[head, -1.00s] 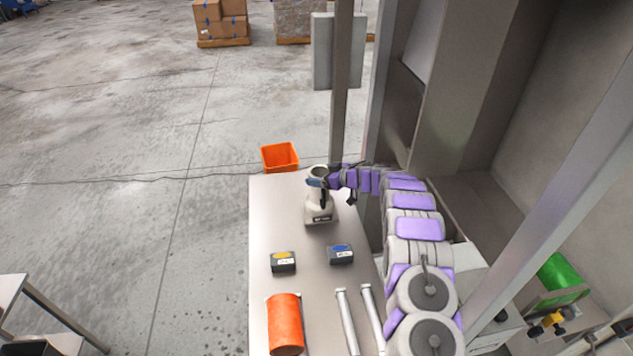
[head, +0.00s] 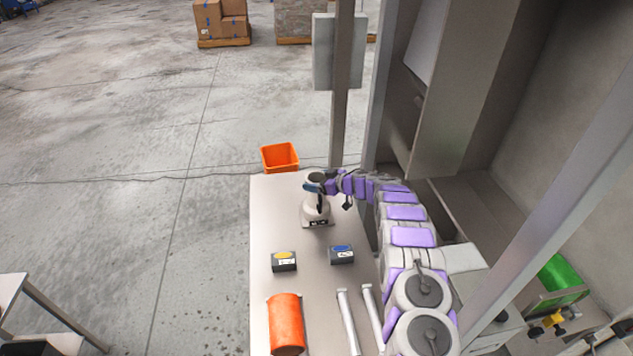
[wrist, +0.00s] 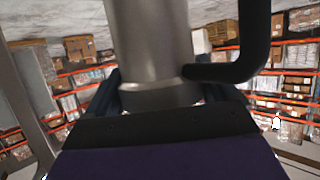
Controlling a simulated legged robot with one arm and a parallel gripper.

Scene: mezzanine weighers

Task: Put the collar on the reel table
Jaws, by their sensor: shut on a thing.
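My gripper (head: 319,188) is over the far end of a pale table (head: 265,225). It is shut on a grey, metal-looking cylinder (wrist: 148,40) with a curved black handle (wrist: 255,45). In the head view, the cylinder's round dark top (head: 316,177) shows at the fingers. A pale, wider base (head: 316,212) with a dark front label is directly below; I cannot tell whether it is one piece with the cylinder or whether it touches the table. I cannot tell from its looks whether the held thing is the collar, nor which surface is the reel table.
Two dark boxes, one yellow-topped (head: 284,262) and one blue-topped (head: 342,255), stand mid-table. Nearer are an orange roll (head: 286,325) and two pale bars (head: 348,320). An orange bin (head: 280,157) is beyond the table. A post (head: 340,100) rises behind. A green roll (head: 563,275) is right.

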